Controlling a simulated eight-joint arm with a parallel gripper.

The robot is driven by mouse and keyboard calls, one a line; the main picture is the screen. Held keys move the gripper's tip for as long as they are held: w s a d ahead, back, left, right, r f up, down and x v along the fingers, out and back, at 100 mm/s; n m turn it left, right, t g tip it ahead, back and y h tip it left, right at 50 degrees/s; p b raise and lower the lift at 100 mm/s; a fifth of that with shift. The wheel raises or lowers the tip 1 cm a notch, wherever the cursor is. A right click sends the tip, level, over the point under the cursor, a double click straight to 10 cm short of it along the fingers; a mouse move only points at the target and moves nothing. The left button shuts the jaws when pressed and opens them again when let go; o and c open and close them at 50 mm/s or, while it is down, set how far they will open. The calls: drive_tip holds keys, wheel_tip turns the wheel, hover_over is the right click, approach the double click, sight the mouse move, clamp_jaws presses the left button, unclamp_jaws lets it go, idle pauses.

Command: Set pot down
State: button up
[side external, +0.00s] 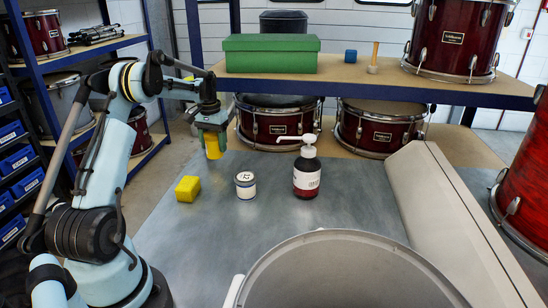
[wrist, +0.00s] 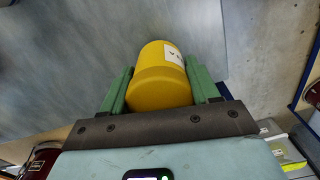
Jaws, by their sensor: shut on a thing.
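A yellow pot (side external: 214,149) hangs in my gripper (side external: 212,128) in the side view, near the bench's far left edge. It looks held above the grey bench top (side external: 275,222); the exact gap under it cannot be told. In the wrist view the yellow pot (wrist: 161,84) lies between the two green fingers of my gripper (wrist: 160,78), which are shut on its sides. A white label with small dark marks shows near the pot's far end.
A yellow block (side external: 188,189), a small white-labelled jar (side external: 245,186) and a pump bottle (side external: 306,175) stand on the bench. A large grey drum shell (side external: 337,240) fills the front. A long pale box (side external: 450,220) lies at right. A shelf (side external: 380,80) with a green box is behind.

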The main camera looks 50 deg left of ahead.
drive_tip(key=shift+f, duration=1.15)
drive_tip(key=shift+f, duration=0.15)
drive_tip(key=o, duration=1.1)
